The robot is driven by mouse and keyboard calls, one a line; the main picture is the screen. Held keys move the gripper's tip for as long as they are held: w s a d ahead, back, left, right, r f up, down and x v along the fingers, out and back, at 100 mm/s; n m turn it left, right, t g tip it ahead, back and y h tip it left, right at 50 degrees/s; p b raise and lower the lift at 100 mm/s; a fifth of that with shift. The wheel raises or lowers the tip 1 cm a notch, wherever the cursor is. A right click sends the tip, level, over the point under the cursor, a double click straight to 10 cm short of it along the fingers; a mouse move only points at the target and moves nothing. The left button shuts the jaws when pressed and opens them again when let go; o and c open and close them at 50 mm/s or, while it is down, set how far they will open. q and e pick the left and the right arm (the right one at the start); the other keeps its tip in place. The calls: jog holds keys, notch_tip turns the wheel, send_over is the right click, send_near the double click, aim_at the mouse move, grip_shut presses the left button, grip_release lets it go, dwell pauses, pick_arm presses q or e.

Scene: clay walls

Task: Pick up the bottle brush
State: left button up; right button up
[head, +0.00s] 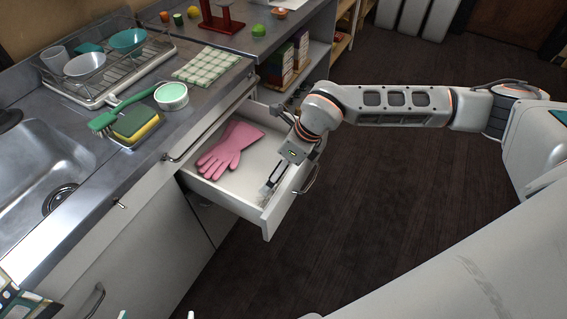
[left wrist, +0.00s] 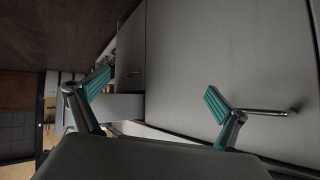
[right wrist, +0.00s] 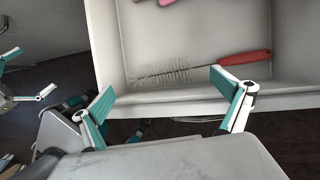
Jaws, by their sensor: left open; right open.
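The bottle brush (right wrist: 215,66) lies in the open drawer, along its front wall, in the right wrist view. Its red handle points right and its thin grey bristles left. In the head view my right gripper and wrist largely hide it. My right gripper (right wrist: 166,92) is open and empty; its fingers spread at the drawer's front edge, apart from the brush. My left gripper (left wrist: 155,85) is open and empty in front of the cabinet doors. Only its fingertips show at the bottom edge of the head view (head: 156,315).
The open drawer (head: 226,197) also holds a pink rubber glove (head: 230,148). On the counter are a green-handled dish brush (head: 122,111), a sponge (head: 135,125), a small tub (head: 171,97), a checked cloth (head: 207,66) and a dish rack (head: 82,92). The dark floor (head: 370,190) beside the drawer is clear.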

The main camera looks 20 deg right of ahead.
jog(key=b+x, duration=0.2)
jog(key=x, duration=0.5)
jog(key=shift+w+f, duration=0.1)
jog(key=shift+w, duration=0.1)
jog(key=shift+r, duration=0.2)
jog(key=c, duration=1)
